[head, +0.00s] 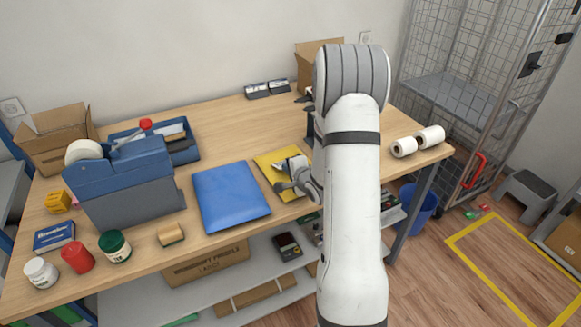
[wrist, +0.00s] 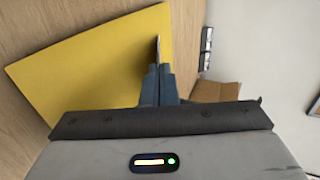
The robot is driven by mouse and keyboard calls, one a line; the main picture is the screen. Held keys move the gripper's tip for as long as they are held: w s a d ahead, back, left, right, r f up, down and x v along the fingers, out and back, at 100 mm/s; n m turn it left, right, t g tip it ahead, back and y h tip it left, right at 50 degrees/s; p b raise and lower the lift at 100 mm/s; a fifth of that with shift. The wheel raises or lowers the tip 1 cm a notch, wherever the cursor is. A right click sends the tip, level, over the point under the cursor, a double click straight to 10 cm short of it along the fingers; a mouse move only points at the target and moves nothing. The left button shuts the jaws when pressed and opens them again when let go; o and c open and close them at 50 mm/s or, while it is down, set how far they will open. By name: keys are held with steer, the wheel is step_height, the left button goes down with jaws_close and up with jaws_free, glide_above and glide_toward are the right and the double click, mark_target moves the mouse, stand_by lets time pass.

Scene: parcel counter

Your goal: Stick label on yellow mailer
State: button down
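The yellow mailer (head: 268,160) lies flat on the table, right of a blue mailer, and is partly covered by my gripper (head: 282,177) in the head view. The mailer (wrist: 95,65) fills much of the left of the wrist view. My gripper (wrist: 158,84) is over the mailer with its fingers close together. A thin pale edge (wrist: 158,48) sticks out between the fingertips; it looks like the label seen edge-on. Whether it touches the mailer cannot be told.
A blue mailer (head: 230,195) lies left of the yellow one. A blue-grey dispenser (head: 125,185), jars and small boxes crowd the table's left. An open cardboard box (head: 312,58) stands at the back.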

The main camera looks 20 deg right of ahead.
steer(key=c, duration=1.6)
jaws_free()
steer(key=shift+c, duration=0.2)
steer(key=shift+p+v, duration=0.75)
steer(key=shift+v, duration=2.05)
step_height(320, 180, up, 7)
steer(key=s+p, duration=0.1)
steer(key=p, duration=0.4)
steer(key=shift+s, duration=0.4)
steer(key=shift+d+f, duration=0.1)
